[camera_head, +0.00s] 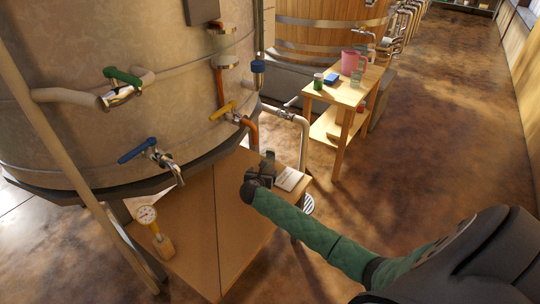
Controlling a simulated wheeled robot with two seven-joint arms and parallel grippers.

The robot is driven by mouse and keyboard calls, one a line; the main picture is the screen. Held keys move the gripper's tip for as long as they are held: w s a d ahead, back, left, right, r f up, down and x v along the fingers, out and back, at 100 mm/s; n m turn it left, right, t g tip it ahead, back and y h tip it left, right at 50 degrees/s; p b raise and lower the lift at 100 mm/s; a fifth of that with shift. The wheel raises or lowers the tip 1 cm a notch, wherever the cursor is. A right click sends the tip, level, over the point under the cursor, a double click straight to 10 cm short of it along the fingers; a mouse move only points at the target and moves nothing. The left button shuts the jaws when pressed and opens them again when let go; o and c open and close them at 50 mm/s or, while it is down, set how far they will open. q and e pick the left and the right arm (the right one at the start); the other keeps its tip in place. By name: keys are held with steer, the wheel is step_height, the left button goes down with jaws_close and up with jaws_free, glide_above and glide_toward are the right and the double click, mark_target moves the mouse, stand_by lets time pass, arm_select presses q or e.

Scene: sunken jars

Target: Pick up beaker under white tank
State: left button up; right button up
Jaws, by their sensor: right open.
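The large pale tank (120,50) fills the left of the view, with pipes and taps on its side. Below it stands a low wooden table (200,225). My right arm, in a green padded sleeve, reaches in from the lower right. My right gripper (265,171) is black and open, over the far right part of the low table, next to a white sheet (290,179). I cannot make out a beaker under the tank; the gripper covers part of the tabletop there. My left gripper is not in view.
A gauge on a small block (154,228) stands on the low table's left. Beyond, a side table (343,95) holds a pink pitcher (350,62), a blue box (331,79) and a green can (318,80). Brown floor (440,130) is clear to the right.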

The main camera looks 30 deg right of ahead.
mark_target(268, 161)
steer(key=shift+w+d+f, duration=0.1)
steer(key=shift+w+d, duration=0.95)
steer(key=x, duration=0.5)
steer(key=shift+w+r, duration=0.1)
steer(key=shift+r, duration=0.15)
steer(key=shift+w+d+f, duration=0.15)
steer(key=shift+d+f, duration=0.05)
steer(key=shift+d, duration=0.1)
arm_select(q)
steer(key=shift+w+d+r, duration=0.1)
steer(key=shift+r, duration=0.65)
arm_select(e)
steer(key=c, duration=1.1)
